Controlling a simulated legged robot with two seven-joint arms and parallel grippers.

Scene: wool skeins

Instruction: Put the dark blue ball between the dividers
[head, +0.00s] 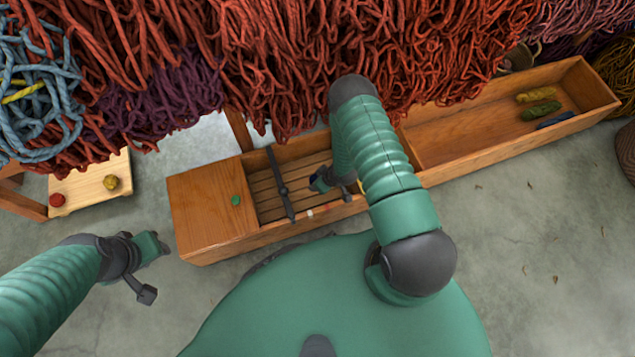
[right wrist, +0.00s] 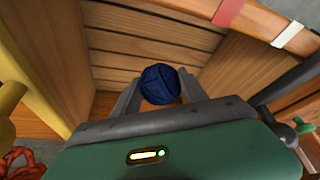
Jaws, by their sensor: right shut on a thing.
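The dark blue ball (right wrist: 160,84) is gripped between the two fingers of my right gripper (right wrist: 158,92) in the right wrist view. It is over the slatted floor of a wooden trough (head: 263,217); its height above the slats is unclear. A dark grey bar divider (head: 280,183) with a knob crosses the trough left of my right gripper in the head view. A yellow piece, apparently the other divider (right wrist: 52,65), stands at the left of the right wrist view; my arm mostly hides it in the head view. My left gripper (head: 152,268) is open and empty, outside the trough.
Red yarn (head: 270,60) hangs over the trough's back. Red (right wrist: 228,12) and white (right wrist: 290,33) marks sit on the rim. A stool (head: 85,190) bears a red ball (head: 57,199) and a yellow ball (head: 110,182). Small skeins (head: 540,110) lie at the trough's right end.

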